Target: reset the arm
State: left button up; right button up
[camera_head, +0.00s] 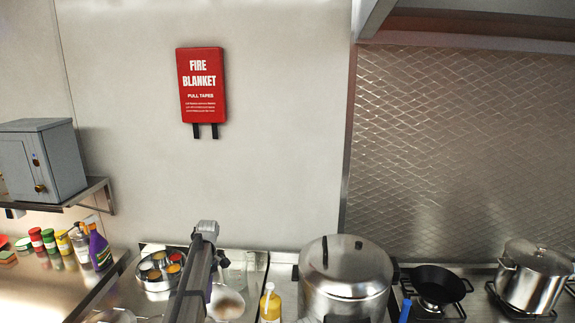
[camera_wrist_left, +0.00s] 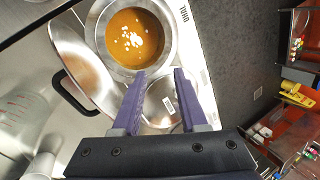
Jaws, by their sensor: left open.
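My left gripper (camera_wrist_left: 160,73) is open in the left wrist view. Its two purple fingers are apart, with nothing held between them. Beyond the fingertips is a metal pot of orange curry (camera_wrist_left: 135,38) with a white garnish. A small shiny steel vessel (camera_wrist_left: 160,104) shows between and behind the fingers. One of my arms (camera_head: 197,272) rises from the bottom of the head view, in front of the counter. Its gripper cannot be made out there. My right gripper is not in view.
A large steel pot (camera_head: 345,268), a yellow bottle (camera_head: 270,303) and a round spice tin (camera_head: 160,268) stand near the arm. A black pan (camera_head: 437,284) and a lidded pot (camera_head: 535,278) are at right. A black-handled steel pan or lid (camera_wrist_left: 82,62) lies beside the curry.

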pick_arm(q)
jog(key=s+d+f+m+t+b, duration=0.2)
jog(key=s+d+f+m+b, duration=0.2)
jog(key=s+d+m, duration=0.4)
jog(key=s+d+f+m+t+b, duration=0.2)
jog(key=s+d+m, duration=0.7)
jog(key=s, duration=1.2)
jog(key=d+f+b, duration=0.2)
jog(key=d+f, duration=0.2)
